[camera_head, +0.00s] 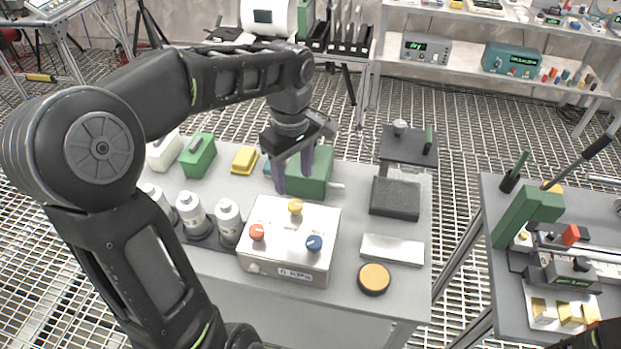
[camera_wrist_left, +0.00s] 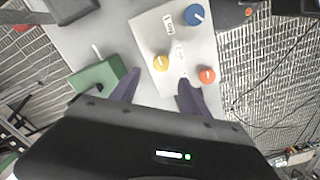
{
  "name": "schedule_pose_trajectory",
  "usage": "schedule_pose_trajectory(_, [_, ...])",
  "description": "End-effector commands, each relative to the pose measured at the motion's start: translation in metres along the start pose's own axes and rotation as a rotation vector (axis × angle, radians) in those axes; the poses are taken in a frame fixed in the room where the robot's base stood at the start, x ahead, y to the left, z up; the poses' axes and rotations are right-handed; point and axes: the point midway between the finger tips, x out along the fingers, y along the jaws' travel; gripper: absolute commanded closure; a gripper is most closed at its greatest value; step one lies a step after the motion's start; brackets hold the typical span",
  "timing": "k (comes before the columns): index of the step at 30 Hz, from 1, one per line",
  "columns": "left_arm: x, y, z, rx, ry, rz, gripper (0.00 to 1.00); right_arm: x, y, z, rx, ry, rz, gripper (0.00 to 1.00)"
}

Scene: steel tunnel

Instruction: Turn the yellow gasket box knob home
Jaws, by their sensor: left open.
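The gasket box (camera_head: 285,270) is a pale metal box on the grey table, with three knobs on its top. The yellow knob (camera_head: 295,206) is at the back middle, the orange knob (camera_head: 257,232) at the front left and the blue knob (camera_head: 314,243) at the right. My left gripper (camera_head: 294,180) is open and empty, above and behind the box near the yellow knob. In the left wrist view the yellow knob (camera_wrist_left: 161,63) lies ahead of the gap between my fingers (camera_wrist_left: 157,88), apart from them. The orange knob (camera_wrist_left: 206,75) is near one fingertip.
A green box (camera_head: 318,172) stands close behind the gasket box. White bottles (camera_head: 190,212) stand left of it. A metal block (camera_head: 392,249) and an orange-topped black disc (camera_head: 374,278) lie to the right. A dark stand (camera_head: 395,198) is at the back right.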

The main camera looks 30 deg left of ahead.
Motion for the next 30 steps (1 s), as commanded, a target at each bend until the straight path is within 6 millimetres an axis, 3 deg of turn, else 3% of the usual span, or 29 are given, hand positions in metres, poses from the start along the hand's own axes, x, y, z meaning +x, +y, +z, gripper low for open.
schedule_pose_trajectory(14, [0.005,0.0,0.0,0.0,0.0,-0.001,0.46,-0.001,0.0,0.001,0.0,-0.002,0.0,0.46])
schedule_pose_trajectory(30, [0.074,0.0,0.0,0.0,-0.001,-0.002,0.46,-0.009,-0.002,0.002,0.002,-0.004,0.003,0.46])
